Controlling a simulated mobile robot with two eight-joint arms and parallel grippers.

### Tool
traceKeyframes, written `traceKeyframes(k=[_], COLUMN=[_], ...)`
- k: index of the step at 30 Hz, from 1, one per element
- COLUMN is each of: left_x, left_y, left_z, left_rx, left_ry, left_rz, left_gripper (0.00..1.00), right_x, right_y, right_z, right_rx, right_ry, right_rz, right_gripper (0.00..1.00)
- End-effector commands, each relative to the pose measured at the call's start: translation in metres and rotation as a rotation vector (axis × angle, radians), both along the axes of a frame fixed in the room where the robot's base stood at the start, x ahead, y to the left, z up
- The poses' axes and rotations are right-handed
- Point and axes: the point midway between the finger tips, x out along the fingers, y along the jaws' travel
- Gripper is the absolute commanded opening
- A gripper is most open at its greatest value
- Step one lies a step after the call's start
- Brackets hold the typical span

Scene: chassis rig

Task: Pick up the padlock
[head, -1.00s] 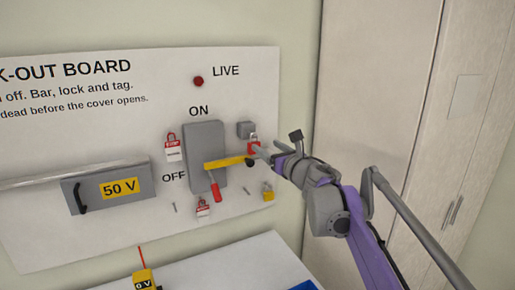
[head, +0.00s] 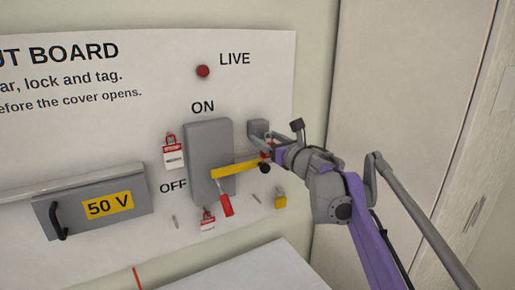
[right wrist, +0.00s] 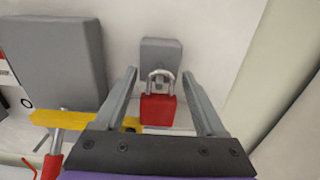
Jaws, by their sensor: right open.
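A red padlock with a pale shackle (right wrist: 158,110) hangs at a small grey block (right wrist: 162,54) on the board. In the head view the block (head: 258,129) shows, but my gripper mostly hides the padlock. My right gripper (right wrist: 159,73) is open, with one finger on each side of the padlock; I cannot tell whether either touches it. It also shows in the head view (head: 272,156), right of the switch box. A yellow padlock (head: 280,201) hangs lower right on the board. My left gripper is not in view.
A yellow bar (head: 236,169) crosses the grey switch box (head: 208,150), close to my right gripper. A red-handled lever (head: 226,205) and red-and-white tags (head: 173,152) are nearby. A white table (head: 250,272) stands below.

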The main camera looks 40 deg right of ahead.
Motion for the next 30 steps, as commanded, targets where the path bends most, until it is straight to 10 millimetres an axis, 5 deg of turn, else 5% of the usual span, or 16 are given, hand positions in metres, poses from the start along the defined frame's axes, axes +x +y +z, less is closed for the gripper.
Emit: traceKeyframes(k=[8,20,30], left_x=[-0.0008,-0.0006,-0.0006], left_y=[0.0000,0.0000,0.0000], left_z=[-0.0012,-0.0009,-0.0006], left_rx=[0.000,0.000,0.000], left_ry=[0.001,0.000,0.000], left_rz=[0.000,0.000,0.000], left_gripper=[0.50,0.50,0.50], right_x=[-0.0014,-0.0011,-0.0010], right_y=[-0.0006,-0.0005,-0.0004], right_z=[0.0003,0.0002,0.0007], right_rx=[0.000,0.000,0.000], right_ry=[0.000,0.000,0.000], right_rz=[-0.001,0.000,0.000], right_gripper=[0.71,0.00,0.00])
